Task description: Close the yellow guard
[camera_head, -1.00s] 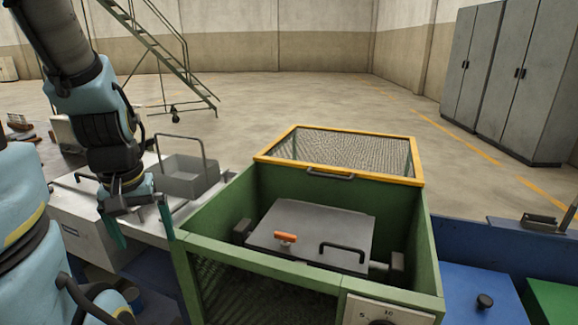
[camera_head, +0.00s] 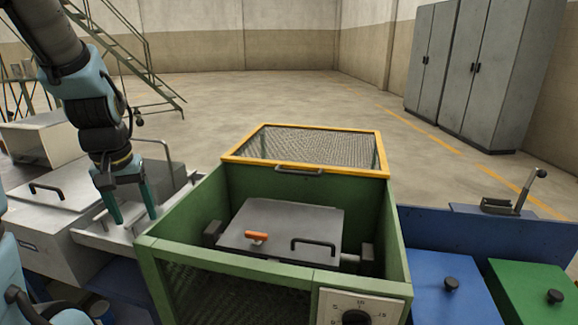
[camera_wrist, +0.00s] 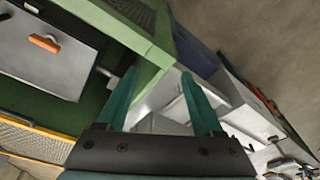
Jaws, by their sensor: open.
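The yellow guard (camera_head: 233,158) is a yellow frame with wire mesh at the back of the green furnace box (camera_head: 200,255). It stands raised, leaving the box top open, with a dark handle (camera_head: 299,170) on its near edge. Inside the box is a grey lid (camera_head: 285,220) with an orange knob and a black handle. My gripper (camera_head: 132,218) is open and empty, left of the box, fingers pointing down over the white bench. In the wrist view, my gripper (camera_wrist: 165,95) has its green fingers apart beside the box's green edge, and part of the yellow guard (camera_wrist: 35,128) shows at lower left.
A dial panel (camera_head: 358,310) is on the box front. Blue (camera_head: 430,290) and green (camera_head: 530,295) lidded bins stand at right. A grey tray with a tall handle (camera_head: 168,160) is behind my gripper. Grey cabinets (camera_head: 480,70) stand far back on open floor.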

